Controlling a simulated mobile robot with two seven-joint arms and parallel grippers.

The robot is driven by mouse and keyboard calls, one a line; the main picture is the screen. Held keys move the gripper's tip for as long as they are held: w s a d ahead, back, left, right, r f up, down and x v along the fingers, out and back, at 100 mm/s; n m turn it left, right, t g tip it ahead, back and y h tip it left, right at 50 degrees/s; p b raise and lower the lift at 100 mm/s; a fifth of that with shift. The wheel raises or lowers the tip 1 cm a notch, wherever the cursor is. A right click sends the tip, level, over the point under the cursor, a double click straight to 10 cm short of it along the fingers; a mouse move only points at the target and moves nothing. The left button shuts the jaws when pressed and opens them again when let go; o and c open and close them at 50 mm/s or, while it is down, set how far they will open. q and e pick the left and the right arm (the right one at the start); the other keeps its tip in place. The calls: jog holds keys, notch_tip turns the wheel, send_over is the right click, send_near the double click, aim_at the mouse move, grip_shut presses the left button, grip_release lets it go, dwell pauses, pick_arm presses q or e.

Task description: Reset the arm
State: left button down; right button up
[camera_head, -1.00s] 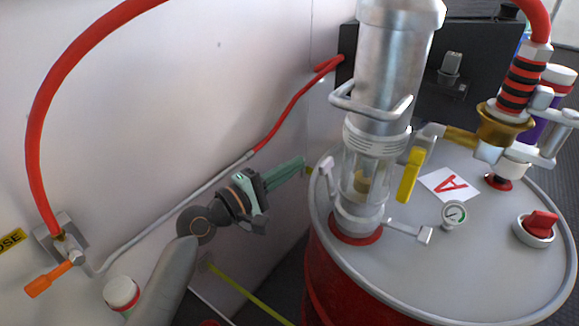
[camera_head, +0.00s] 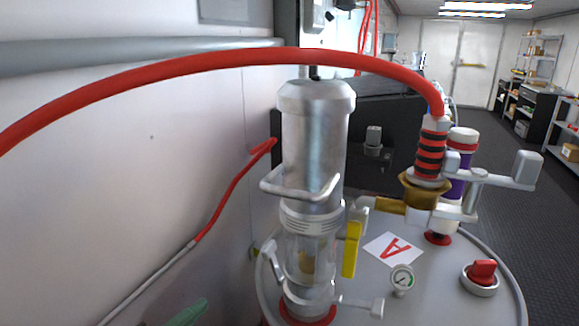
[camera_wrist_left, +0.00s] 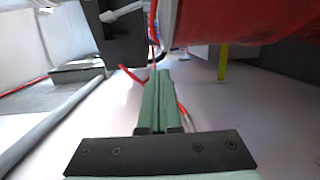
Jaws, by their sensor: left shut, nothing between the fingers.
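My left gripper (camera_wrist_left: 158,72) shows in the left wrist view with its two green fingers pressed together and nothing between them. In the head view only a green tip of my left gripper (camera_head: 190,313) shows at the bottom edge, left of the drum. The drum's grey lid (camera_head: 440,290) carries a silver pump cylinder (camera_head: 315,140) with a clear lower section and a yellow lever (camera_head: 351,250). The drum's red side (camera_wrist_left: 235,20) is at the top right of the wrist view, apart from the fingers. My right gripper is not in view.
A red hose (camera_head: 200,62) arches from the left across to a brass coupling (camera_head: 424,190) on the lid. The lid also holds a gauge (camera_head: 402,278) and a red knob (camera_head: 483,272). The white wall (camera_head: 100,180) is close on the left. An aisle (camera_head: 520,190) lies open at right.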

pick_arm(q)
jog(key=s+d+f+m+g+y+p, duration=0.1)
jog(key=s+f+m+g+y, duration=0.1)
jog(key=s+f+m, duration=0.5)
jog(key=s+d+f+m+g+y+p, duration=0.1)
jog(key=s+f+m, duration=0.6)
jog(key=f, duration=1.1)
jog(key=s+g+y+p, duration=0.1)
jog(key=s+g+y, duration=0.1)
jog(key=s+y, duration=0.1)
jog(key=shift+s+d+m+g, duration=0.2)
jog(key=shift+d+m+g, duration=0.1)
jog(key=shift+d+m, duration=0.1)
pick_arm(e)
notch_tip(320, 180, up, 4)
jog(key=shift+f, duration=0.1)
pick_arm(q)
jog(key=shift+f, duration=0.1)
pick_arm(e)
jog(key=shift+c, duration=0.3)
